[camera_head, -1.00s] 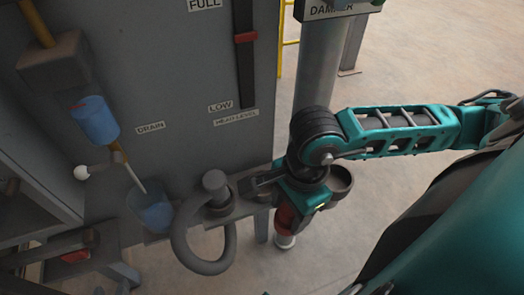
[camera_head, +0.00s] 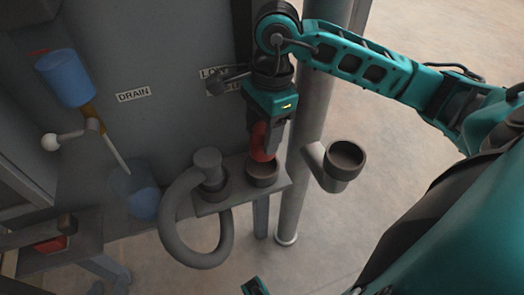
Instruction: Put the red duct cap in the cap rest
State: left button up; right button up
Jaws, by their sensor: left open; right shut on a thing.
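My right gripper (camera_head: 264,140) points down and is shut on the red duct cap (camera_head: 263,146). The cap's lower end is at the mouth of a round dark cup (camera_head: 263,178), seemingly the cap rest, on a grey ledge. I cannot tell whether the cap touches the cup's floor. The fingers and gripper body hide part of the cap. Of my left arm only a small teal piece shows at the bottom edge; its jaws are out of the picture.
An open dark cup-shaped branch (camera_head: 345,160) sticks out from the upright pipe (camera_head: 304,170), right of the gripper. A thick grey curved tube (camera_head: 178,225) stands left of the cup. Blue containers (camera_head: 65,78) and a white-knobbed lever (camera_head: 51,142) are farther left.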

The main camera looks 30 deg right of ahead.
notch_tip(320, 180, down, 4)
jog(key=shift+r+b, duration=0.15)
jog(key=shift+b, duration=0.35)
notch_tip(320, 180, down, 3)
jog(key=shift+w+f+b, duration=0.1)
jog(key=shift+f+b, duration=0.1)
jog(key=shift+b, duration=0.35)
jog(key=shift+w, duration=0.1)
jog(key=shift+f, duration=0.1)
jog(key=o, duration=1)
jog(key=shift+o, duration=0.2)
jog(key=shift+d+r, duration=0.1)
jog(key=shift+r, duration=0.4)
jog(key=r, duration=0.2)
jog(key=r+p, duration=0.1)
jog(key=r, duration=0.1)
jog(key=r+p, duration=0.1)
jog(key=r, duration=0.1)
jog(key=shift+d+r, duration=0.35)
jog(key=shift+d, duration=0.05)
